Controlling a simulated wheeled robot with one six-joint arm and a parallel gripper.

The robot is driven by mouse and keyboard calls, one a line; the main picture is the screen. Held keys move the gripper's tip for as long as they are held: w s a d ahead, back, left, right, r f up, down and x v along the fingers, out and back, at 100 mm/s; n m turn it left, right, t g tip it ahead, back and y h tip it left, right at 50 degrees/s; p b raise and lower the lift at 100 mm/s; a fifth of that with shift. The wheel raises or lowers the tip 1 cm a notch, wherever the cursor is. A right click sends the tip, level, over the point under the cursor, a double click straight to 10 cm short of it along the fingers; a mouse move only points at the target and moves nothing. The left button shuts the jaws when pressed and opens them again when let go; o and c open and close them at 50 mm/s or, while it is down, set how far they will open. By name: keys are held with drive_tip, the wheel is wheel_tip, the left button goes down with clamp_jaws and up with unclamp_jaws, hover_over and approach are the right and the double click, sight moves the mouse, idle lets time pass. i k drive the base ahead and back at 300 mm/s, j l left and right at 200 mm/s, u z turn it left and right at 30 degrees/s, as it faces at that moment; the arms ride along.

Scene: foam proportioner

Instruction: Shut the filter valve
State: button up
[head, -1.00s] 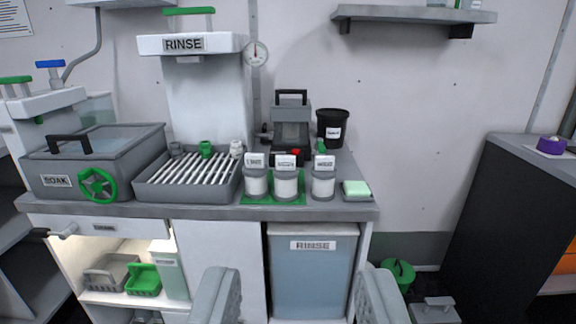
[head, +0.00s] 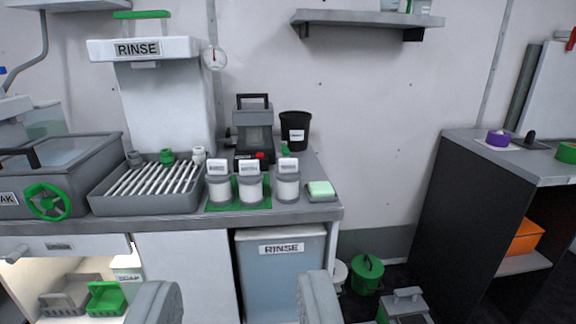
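No label that I can read says filter, so I cannot tell which part is the filter valve. A green handwheel (head: 48,202) is on the front of the grey soak tank (head: 95,165) at the left. A green bar handle (head: 142,15) sits on top of the white rinse unit (head: 165,105). A small green knob-like fitting (head: 167,157) stands at the back of the slatted tray. My gripper (head: 237,292) is open and empty at the bottom of the view, its two fingers wide apart in front of the counter and touching nothing.
The counter bears a slatted tray (head: 97,200), several labelled jars (head: 251,188), a grey machine (head: 254,139), a black tub (head: 295,131) and a green sponge (head: 320,188). A green bucket (head: 367,275) stands on the floor. A dark bench (head: 425,210) is at the right.

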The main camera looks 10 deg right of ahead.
sight(286, 150)
drive_tip(key=i+j, duration=0.75)
drive_tip(key=i, duration=0.3)
drive_tip(key=z, duration=0.05)
